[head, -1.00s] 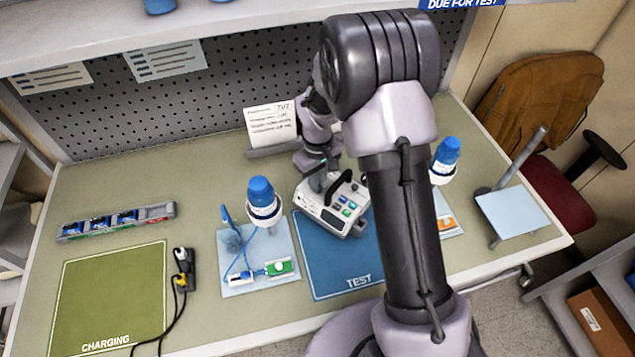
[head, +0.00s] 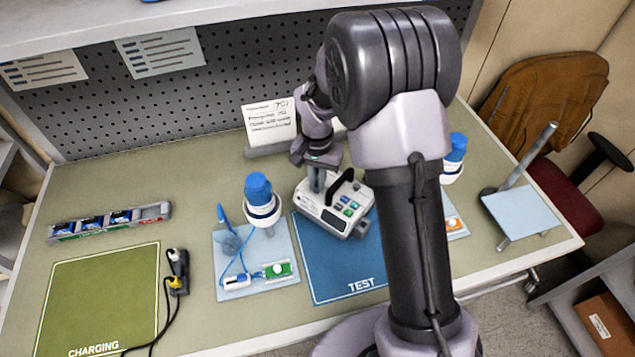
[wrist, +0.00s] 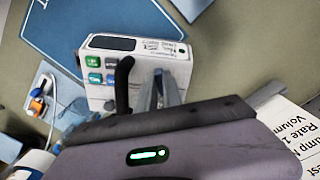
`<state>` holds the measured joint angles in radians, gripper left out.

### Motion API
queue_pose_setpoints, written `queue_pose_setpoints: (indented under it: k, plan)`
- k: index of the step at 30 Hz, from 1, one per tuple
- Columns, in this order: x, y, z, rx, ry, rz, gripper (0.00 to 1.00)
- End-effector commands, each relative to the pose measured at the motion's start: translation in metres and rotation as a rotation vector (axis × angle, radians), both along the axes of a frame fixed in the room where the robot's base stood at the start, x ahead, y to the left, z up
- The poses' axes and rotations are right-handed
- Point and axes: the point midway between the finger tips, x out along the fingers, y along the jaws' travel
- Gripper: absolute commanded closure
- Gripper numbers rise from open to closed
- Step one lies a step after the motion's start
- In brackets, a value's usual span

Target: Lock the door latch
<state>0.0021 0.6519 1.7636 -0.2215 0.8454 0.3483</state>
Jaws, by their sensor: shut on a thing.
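The infusion pump (head: 332,205) is a white box with a dark display, coloured buttons and a black handle (head: 341,187). It sits at the back of the blue TEST mat (head: 345,275). My gripper (head: 317,183) reaches down to the pump's top left, beside the handle. In the wrist view, the pump (wrist: 135,65) is seen from above, and my gripper's fingers (wrist: 165,90) are close together at the pump body, to the right of the handle. They are shut on a small part, seemingly the door latch, which the fingers mostly hide.
A blue-capped bottle (head: 260,200) stands left of the pump, by a light blue pad (head: 225,280) with tubing. Another blue-capped bottle (head: 453,160) stands to the right, partly behind my arm. A note holder (head: 270,125) stands behind the gripper. The green CHARGING mat (head: 100,300) is empty.

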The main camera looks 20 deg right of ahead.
Motion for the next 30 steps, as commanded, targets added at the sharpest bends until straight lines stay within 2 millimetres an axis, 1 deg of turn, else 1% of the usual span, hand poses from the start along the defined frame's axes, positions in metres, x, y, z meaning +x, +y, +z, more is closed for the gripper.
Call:
queue_pose_setpoints:
  k: [6, 15, 22, 30]
  plan:
    - [0.0007, 0.0003, -0.0009, 0.0, -0.001, -0.162, 1.0]
    - [0.0005, 0.0005, -0.0004, 0.001, -0.001, -0.308, 1.0]
    - [0.0005, 0.0005, 0.0001, 0.001, -0.001, -0.355, 1.0]
    - [0.0005, 0.0005, 0.0004, 0.001, -0.001, -0.364, 1.0]
